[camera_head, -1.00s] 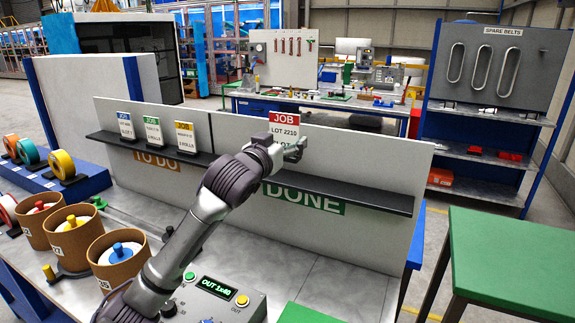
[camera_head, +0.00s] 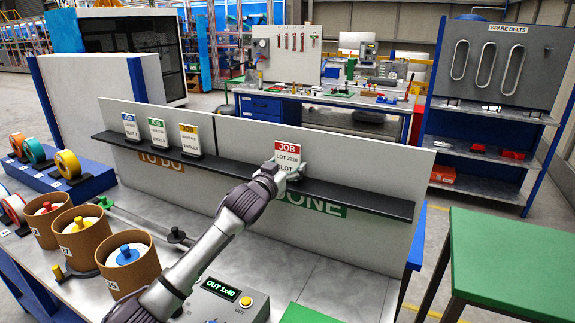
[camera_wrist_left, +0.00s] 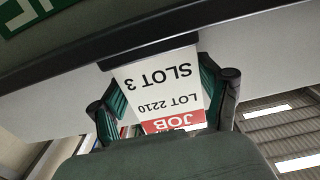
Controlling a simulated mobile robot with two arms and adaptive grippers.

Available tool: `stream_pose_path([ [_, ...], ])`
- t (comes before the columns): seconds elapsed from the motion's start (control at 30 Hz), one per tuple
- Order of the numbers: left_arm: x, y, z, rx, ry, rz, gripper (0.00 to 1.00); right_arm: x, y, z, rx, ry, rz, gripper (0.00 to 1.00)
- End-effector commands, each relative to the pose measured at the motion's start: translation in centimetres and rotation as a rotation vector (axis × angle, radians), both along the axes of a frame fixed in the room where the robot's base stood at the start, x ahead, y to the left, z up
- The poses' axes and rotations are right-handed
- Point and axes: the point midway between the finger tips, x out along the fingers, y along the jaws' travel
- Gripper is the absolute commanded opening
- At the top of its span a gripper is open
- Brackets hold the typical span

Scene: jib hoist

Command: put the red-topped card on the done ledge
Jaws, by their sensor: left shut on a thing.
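The red-topped card (camera_head: 288,153) reads JOB, LOT 2210, and stands upright at the done ledge (camera_head: 350,194), above the green DONE sign (camera_head: 318,207). My left gripper (camera_head: 292,171) is shut on the card in front of the panel. In the left wrist view the card (camera_wrist_left: 165,88) appears upside down between the two fingers of the gripper (camera_wrist_left: 165,98). Its edge at the ledge (camera_wrist_left: 150,43) looks close to or touching it; I cannot tell which. My right gripper is not in view.
Blue, green and yellow-topped cards (camera_head: 158,133) stand on the left part of the ledge, above the TO DO sign (camera_head: 161,160). Cardboard tubs (camera_head: 128,262) and a control box (camera_head: 222,297) are on the bench. The ledge right of the card is clear.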

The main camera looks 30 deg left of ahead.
Motion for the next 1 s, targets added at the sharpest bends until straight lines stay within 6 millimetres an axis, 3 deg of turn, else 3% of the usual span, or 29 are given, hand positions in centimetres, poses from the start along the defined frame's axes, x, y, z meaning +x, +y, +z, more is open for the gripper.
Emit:
stream_pose_path([
  [0.13,0.0,0.0,-0.2,0.000,-0.001,0.000,0.39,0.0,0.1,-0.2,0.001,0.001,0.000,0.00],
  [0.17,0.0,0.0,-0.3,0.000,0.000,0.000,0.78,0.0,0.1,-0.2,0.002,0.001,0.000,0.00],
  [0.3,0.0,0.0,-0.2,0.000,0.000,0.000,1.00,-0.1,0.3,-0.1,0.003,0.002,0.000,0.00],
  [0.73,-0.3,0.0,-0.1,0.000,0.001,0.000,1.00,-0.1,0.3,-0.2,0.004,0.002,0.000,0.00],
  [1.0,-4.8,-0.3,-0.4,0.001,0.000,-0.002,1.00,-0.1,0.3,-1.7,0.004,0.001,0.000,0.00],
])
